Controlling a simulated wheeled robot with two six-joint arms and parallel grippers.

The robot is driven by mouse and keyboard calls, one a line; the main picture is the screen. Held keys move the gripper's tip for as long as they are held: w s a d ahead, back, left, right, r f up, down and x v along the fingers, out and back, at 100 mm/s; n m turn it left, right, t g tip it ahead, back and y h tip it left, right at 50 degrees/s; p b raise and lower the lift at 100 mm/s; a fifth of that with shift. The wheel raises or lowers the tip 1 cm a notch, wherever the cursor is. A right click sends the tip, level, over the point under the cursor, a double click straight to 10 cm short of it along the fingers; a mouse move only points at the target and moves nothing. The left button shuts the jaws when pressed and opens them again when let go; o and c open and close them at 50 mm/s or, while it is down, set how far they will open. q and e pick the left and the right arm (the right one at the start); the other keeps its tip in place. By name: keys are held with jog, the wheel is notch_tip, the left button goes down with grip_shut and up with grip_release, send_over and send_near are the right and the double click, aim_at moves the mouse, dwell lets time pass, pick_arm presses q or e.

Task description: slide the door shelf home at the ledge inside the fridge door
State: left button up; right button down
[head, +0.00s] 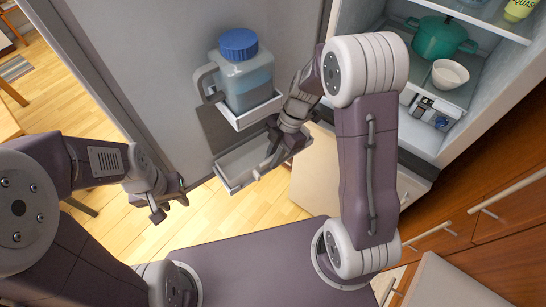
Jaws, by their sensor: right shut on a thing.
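The door shelf (240,168), a shallow light grey tray, is in front of the inner side of the open fridge door (170,70). It is tilted in the picture and sits just below an upper door shelf (248,117). My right gripper (279,150) is shut on the right end of the tray. A dark grey patch (212,130) on the door shows behind and left of the shelves; I cannot tell whether the tray touches the door or its ledge. My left gripper (170,207) is empty with its fingers apart, left of and below the tray.
A water jug (246,85) with a blue lid stands on the upper door shelf, close above the tray. The open fridge at right holds a green pot (440,38) and a white bowl (450,74). Wooden drawers (480,190) stand at right. Floor (215,235) is clear below the door.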

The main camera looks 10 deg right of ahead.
jog(key=c, duration=1.3)
grip_release()
jog(key=b+v, duration=0.1)
jog(key=v, duration=0.8)
